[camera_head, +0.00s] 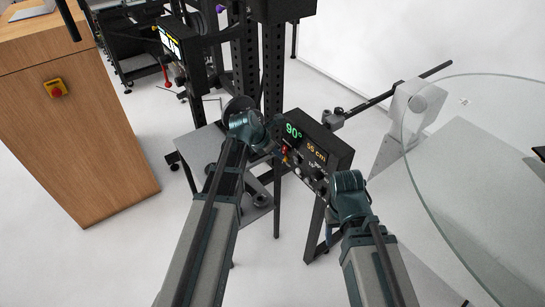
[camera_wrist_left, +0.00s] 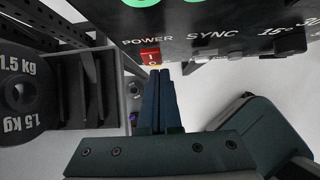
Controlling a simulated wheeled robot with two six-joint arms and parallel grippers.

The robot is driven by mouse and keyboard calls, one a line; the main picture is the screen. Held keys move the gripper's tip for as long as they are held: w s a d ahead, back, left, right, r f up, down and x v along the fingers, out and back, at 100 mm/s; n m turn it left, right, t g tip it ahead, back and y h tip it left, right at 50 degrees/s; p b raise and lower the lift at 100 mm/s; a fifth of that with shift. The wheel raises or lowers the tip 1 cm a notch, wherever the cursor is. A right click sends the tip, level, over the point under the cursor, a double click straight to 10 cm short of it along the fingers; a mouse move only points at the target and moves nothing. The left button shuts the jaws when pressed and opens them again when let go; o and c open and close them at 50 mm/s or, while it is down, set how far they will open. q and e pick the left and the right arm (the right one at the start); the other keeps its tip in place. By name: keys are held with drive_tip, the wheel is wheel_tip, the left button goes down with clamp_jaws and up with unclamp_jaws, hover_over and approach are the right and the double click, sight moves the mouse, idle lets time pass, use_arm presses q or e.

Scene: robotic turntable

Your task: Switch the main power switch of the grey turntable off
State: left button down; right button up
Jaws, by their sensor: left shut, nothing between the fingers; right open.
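A black control box (camera_head: 340,157) shows a green "90°" and an orange "55 cm" on its face. Its red power switch (camera_wrist_left: 150,56) sits under the word POWER in the left wrist view, with a small yellow area just below it. Which way the rocker is tipped I cannot tell. My left gripper (camera_wrist_left: 160,74) is shut and empty, its fingertips just below the switch; contact is unclear. In the head view, my left gripper (camera_head: 272,143) is at the box's left end. My right gripper (camera_head: 338,205) is open near the box's lower right end, its fingertips partly hidden.
A round glass disc (camera_head: 480,150) with a grey block and black rod stands at right. Weight plates (camera_wrist_left: 22,95) sit left of my left gripper. A wooden cabinet (camera_head: 85,140) with a red button stands at left. More SYNC and angle buttons lie right of the switch.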

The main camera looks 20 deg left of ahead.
idle(0.3)
use_arm(q)
drive_tip(key=shift+w+d+f+t+h+b, duration=0.2)
drive_tip(key=shift+f+t+h+b, duration=0.25)
drive_tip(key=shift+b, duration=0.65)
drive_tip(key=shift+r+p, duration=0.3)
drive_tip(key=shift+p, duration=0.05)
drive_tip(key=shift+w, duration=0.1)
drive_tip(key=shift+r+p, duration=0.8)
